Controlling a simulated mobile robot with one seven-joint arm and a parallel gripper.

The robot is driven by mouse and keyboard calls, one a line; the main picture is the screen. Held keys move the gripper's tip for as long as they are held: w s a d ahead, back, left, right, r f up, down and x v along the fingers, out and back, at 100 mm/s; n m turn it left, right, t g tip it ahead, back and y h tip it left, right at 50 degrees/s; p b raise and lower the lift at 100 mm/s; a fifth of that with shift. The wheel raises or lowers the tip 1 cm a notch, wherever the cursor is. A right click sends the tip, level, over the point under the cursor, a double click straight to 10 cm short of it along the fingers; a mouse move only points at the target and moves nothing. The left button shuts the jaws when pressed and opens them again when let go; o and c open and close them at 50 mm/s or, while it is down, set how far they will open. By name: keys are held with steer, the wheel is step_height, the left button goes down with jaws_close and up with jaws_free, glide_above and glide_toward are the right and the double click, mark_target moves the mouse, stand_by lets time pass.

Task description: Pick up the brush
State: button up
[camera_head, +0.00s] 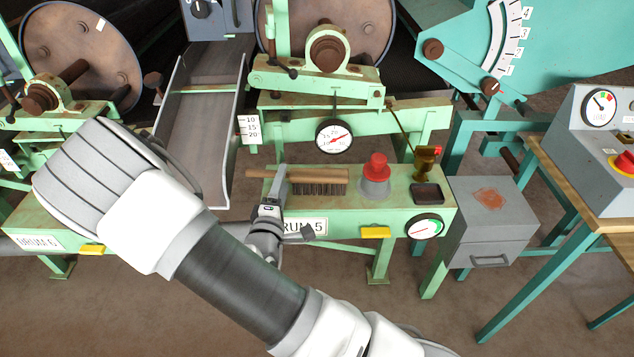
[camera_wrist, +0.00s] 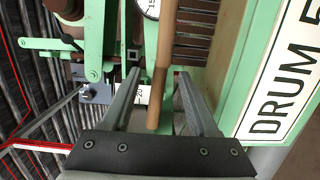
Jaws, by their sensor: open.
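The brush (camera_head: 318,176) lies on the green ledge of the drum 5 machine, its wooden handle pointing left and its dark bristles facing the front. In the wrist view the brush handle (camera_wrist: 160,90) runs upright between the two fingers, with space on both sides. My gripper (camera_head: 279,178) is at the handle, near where it meets the bristled part. In the wrist view my gripper (camera_wrist: 158,78) is open, and the handle is not clamped. In the head view the fingertips are small and partly hard to make out against the handle.
A grey chute (camera_head: 200,130) is on the left. A dial gauge (camera_head: 333,137) hangs behind the brush.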

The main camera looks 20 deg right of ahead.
steer(key=shift+b+x, duration=0.4)
steer(key=shift+x, duration=2.65)
jaws_close()
